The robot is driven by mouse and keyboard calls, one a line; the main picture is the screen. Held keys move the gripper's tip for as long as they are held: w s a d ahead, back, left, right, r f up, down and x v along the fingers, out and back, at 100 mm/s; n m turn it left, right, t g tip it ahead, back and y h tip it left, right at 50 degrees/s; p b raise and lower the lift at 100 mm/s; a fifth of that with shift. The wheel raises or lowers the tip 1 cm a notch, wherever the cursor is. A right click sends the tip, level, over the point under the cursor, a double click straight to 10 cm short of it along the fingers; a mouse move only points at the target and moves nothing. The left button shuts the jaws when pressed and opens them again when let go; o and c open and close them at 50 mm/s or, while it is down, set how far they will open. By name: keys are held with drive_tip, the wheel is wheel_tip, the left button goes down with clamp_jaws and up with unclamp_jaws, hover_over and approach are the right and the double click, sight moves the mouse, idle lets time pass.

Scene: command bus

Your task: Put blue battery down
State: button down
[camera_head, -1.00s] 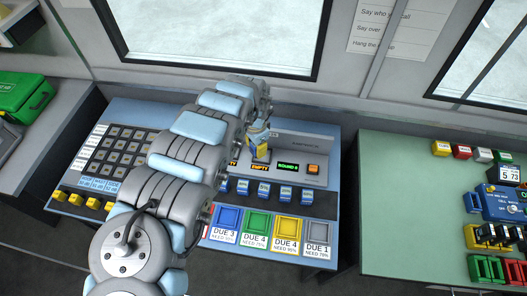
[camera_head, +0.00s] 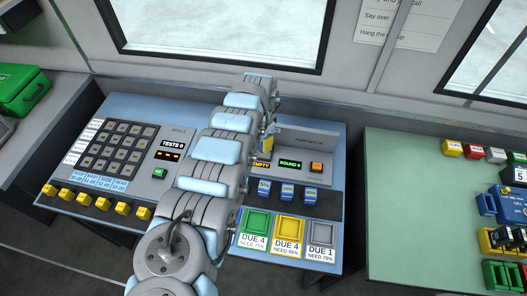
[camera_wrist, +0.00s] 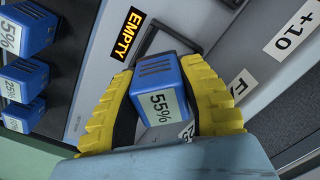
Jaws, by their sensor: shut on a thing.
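My gripper (camera_wrist: 168,115) has two yellow ribbed fingers, shut on the sides of a blue battery (camera_wrist: 158,72) marked 55%. In the wrist view the battery is in front of a dark framed recess (camera_wrist: 178,42) on a grey panel, next to an EMPTY sign (camera_wrist: 128,34). I cannot tell whether it touches the recess. In the head view a yellow finger (camera_head: 268,143) shows beside the AMPRICK unit (camera_head: 308,142), above its displays; my arm hides most of the gripper and the held battery.
Several other blue batteries stand in a dark rack (camera_head: 325,203), also at the wrist view's left (camera_wrist: 24,76). In front are coloured pads marked DUE, including a green one (camera_head: 257,223). A keypad panel (camera_head: 122,145) lies left.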

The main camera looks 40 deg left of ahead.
drive_tip(key=shift+w+f, duration=0.1)
drive_tip(key=b, duration=0.1)
drive_tip(key=f+b, duration=0.1)
drive_tip(key=shift+w+a+b, duration=0.1)
drive_tip(key=shift+w+b, duration=0.2)
drive_tip(key=shift+b, duration=0.05)
drive_tip(key=c, duration=1.8)
unclamp_jaws()
wheel_tip(320, 180, down, 3)
drive_tip(key=b, duration=0.3)
drive_tip(key=shift+r, duration=0.1)
drive_tip(key=o, duration=1.1)
drive_tip(key=shift+r, duration=0.15)
wheel_tip(320, 180, up, 12)
drive_tip(key=shift+b, duration=0.85)
